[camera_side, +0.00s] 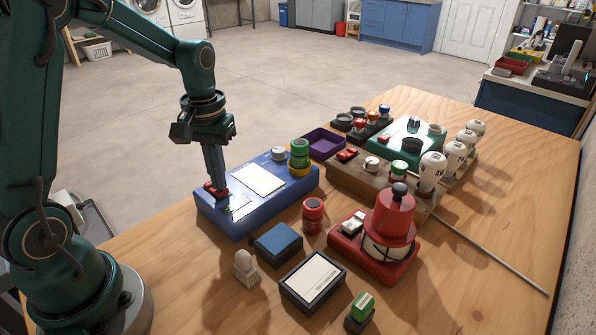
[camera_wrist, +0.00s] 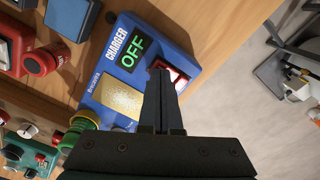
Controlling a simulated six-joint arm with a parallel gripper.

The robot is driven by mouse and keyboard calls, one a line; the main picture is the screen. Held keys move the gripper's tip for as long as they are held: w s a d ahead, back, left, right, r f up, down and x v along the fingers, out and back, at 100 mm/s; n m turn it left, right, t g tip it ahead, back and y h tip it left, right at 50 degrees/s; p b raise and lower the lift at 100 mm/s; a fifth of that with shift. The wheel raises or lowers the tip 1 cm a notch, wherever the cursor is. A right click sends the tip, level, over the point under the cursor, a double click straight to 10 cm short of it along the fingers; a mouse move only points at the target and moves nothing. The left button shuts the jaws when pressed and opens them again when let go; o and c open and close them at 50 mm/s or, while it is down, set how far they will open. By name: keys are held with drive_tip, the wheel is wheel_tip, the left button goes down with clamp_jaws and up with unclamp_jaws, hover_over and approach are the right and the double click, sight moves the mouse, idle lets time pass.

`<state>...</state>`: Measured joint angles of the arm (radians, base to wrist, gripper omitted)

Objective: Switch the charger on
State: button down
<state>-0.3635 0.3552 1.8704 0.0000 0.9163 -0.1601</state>
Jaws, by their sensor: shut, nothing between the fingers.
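The charger (camera_side: 262,207) is a blue box at the left of the wooden table. In the wrist view the charger (camera_wrist: 97,95) carries the word CHARGER and a display (camera_wrist: 135,52) reading OFF in green. A red rocker switch (camera_wrist: 180,80) in a pale frame sits beside the display; it also shows in the side view (camera_side: 210,188). My gripper (camera_side: 219,190) is shut and empty, pointing down at the switch end of the charger. In the wrist view its fingertips (camera_wrist: 160,74) overlap the switch's edge and hide part of it. I cannot tell whether they touch it.
A green and yellow knob (camera_side: 299,156) stands at the charger's far end. A red jar (camera_side: 313,215), a blue block (camera_side: 277,244) and a red device (camera_side: 385,240) are nearby. A brown panel (camera_side: 350,178) and a purple tray (camera_side: 324,143) lie behind.

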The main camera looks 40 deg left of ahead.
drive_tip(key=shift+f, duration=0.25)
drive_tip(key=shift+r, duration=3.55)
